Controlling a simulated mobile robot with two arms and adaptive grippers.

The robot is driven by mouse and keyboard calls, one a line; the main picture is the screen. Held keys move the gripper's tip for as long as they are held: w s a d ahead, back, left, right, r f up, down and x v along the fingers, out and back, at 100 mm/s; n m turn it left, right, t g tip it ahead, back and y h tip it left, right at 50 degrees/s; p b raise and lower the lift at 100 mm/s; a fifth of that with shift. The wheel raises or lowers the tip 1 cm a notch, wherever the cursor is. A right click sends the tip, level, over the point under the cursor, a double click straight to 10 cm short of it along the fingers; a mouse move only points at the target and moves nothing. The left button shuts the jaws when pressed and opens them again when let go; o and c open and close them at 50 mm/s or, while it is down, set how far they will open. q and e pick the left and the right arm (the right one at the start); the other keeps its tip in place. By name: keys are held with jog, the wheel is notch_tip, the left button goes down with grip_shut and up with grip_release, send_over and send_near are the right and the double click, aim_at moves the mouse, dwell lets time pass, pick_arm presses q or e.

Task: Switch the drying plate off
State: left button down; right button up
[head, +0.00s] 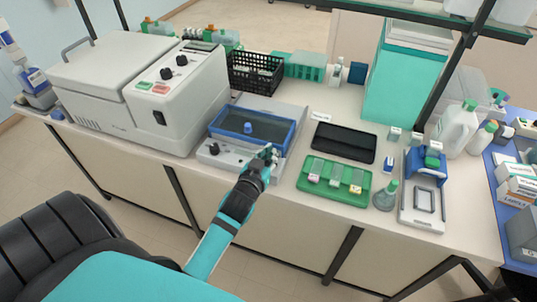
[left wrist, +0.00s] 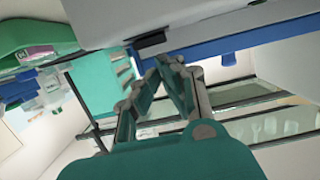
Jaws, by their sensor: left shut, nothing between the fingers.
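The drying plate appears to be the low grey unit (head: 291,122) with a blue-rimmed dark top, near the bench's front edge. A dark knob (head: 214,149) sits at the left of its front panel. A small blue piece (head: 248,127) stands on its dark surface. My left gripper (head: 270,152) is shut and empty at the front right of this unit, covering part of the panel; contact is unclear. In the left wrist view, its fingertips (left wrist: 170,64) are close below a pale housing with a dark piece (left wrist: 150,41). The switch's state cannot be told. My right gripper is not in view.
A large white machine (head: 98,75) with knobs stands to the left. A black basket (head: 257,72) is behind the plate. A green tray (head: 311,192) with small items and a black flat tray (head: 344,142) lie to the right.

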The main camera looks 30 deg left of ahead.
aim_at(269, 162)
pick_arm(q)
jog(key=r+p, duration=0.1)
jog(key=r, duration=0.1)
jog(key=r+p, duration=0.1)
jog(key=r, duration=0.1)
jog(key=shift+w+a+p, duration=0.1)
jog(key=shift+w+p, duration=0.1)
jog(key=shift+p, duration=0.1)
jog(key=shift+s+d+f+b, duration=0.2)
jog(key=shift+s+b, duration=0.25)
jog(key=shift+s, duration=0.15)
jog(key=shift+s+d+f+b, duration=0.2)
jog(key=shift+s+b, duration=0.25)
jog(key=shift+s, duration=0.15)
jog(key=r+b+v, duration=0.1)
jog(key=v, duration=0.6)
jog(key=shift+r, duration=0.35)
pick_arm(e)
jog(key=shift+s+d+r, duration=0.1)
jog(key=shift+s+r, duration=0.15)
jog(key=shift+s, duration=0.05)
pick_arm(q)
jog(key=shift+s, duration=0.1)
